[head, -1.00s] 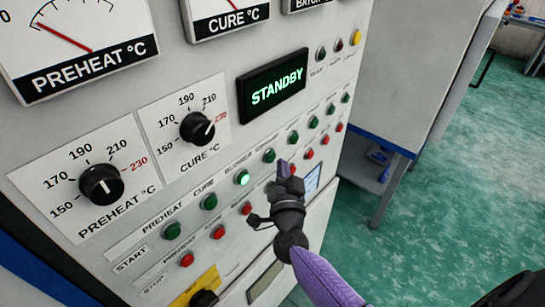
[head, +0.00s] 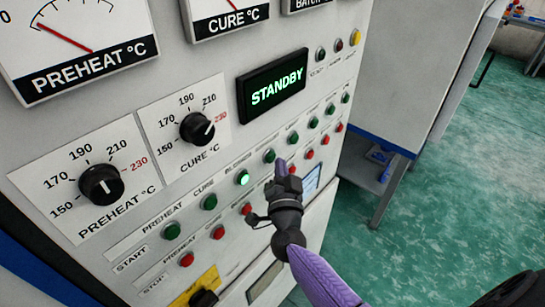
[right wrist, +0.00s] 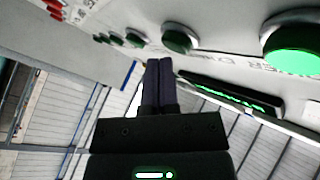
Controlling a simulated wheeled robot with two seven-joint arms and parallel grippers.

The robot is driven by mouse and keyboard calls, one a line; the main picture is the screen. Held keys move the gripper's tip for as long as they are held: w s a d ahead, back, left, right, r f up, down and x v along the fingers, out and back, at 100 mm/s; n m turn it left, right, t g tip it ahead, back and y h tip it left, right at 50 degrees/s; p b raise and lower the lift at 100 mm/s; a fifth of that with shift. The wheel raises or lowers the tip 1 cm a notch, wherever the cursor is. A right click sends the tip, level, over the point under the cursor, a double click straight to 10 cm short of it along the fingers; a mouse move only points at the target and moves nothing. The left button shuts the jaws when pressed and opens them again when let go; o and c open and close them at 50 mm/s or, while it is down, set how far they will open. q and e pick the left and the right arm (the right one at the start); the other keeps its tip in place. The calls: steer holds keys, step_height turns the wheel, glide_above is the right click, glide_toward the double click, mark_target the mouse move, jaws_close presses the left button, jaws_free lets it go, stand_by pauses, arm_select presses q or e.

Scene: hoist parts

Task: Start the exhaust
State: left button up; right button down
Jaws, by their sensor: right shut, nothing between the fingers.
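The control panel (head: 75,135) has a row of green start buttons above a row of red stop buttons. The third green button (head: 242,178), under the label that reads as blower, is lit. The fourth green button (head: 269,156) is unlit; its label is too small to read surely. My right gripper (head: 281,165) is shut and empty, with its tips just below and right of this fourth button. In the right wrist view the shut fingers (right wrist: 158,64) point up near the panel, below a dark green button (right wrist: 179,39); contact does not show. My left gripper is out of view.
A display (head: 272,86) reads STANDBY. Red stop buttons (head: 246,208) lie close to the right gripper. A grey cabinet (head: 405,70) stands to the right, with open green floor (head: 450,200) beyond.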

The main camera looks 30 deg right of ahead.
steer(key=shift+w+a, duration=0.25)
steer(key=shift+w, duration=0.3)
stand_by(0.7)
steer(key=shift+s, duration=0.1)
steer(key=shift+s+d+p, duration=0.35)
steer(key=shift+s, duration=0.35)
steer(key=shift+s+d+p, duration=0.3)
steer(key=shift+s, duration=0.45)
steer(key=shift+s+d+p, duration=0.3)
steer(key=shift+s+d, duration=0.05)
steer(key=shift+s, duration=0.45)
steer(key=shift+s+d+p, duration=0.3)
steer(key=shift+s, duration=0.45)
